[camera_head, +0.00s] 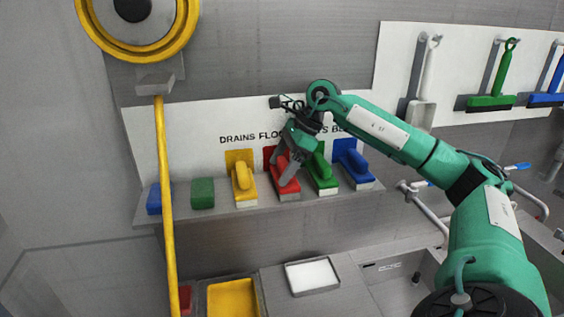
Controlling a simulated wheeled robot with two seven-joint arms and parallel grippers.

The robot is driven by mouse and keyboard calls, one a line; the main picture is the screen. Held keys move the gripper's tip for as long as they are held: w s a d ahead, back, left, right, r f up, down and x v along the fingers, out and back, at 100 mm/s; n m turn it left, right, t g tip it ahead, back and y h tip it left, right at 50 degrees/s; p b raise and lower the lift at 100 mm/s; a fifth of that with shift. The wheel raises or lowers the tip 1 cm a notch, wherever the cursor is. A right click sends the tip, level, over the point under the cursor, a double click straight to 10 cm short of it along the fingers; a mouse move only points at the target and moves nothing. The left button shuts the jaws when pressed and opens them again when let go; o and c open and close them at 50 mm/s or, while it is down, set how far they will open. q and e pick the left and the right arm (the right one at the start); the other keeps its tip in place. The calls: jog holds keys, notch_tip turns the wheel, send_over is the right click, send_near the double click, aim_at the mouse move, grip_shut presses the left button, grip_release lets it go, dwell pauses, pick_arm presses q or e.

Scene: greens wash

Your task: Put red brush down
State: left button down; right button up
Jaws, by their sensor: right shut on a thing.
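The red brush (289,187) is at the middle of the wall shelf (225,213), in front of a red patch on the white backboard. It sits at shelf level, between the yellow brush (243,186) and the green brush (321,177). My right gripper (286,172) reaches in from the upper right and is shut on the red brush. The fingers hide part of the brush's top, and I cannot tell whether its full weight rests on the shelf. My left gripper is out of view.
A blue brush (353,168) stands right of the green one. Blue (154,198) and green (203,193) blocks sit at the shelf's left, by a hanging yellow hose (164,200). Below are a white tray (288,281) and a yellow bin (232,299). Tools (495,88) hang upper right.

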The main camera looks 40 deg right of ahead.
jog(key=shift+f, duration=0.15)
jog(key=o, duration=0.7)
jog(key=shift+r, duration=0.3)
jog(key=b+v, duration=0.3)
jog(key=v, duration=0.8)
jog(key=shift+d+r, duration=0.2)
jog(key=shift+r, duration=0.15)
jog(key=shift+s, duration=0.1)
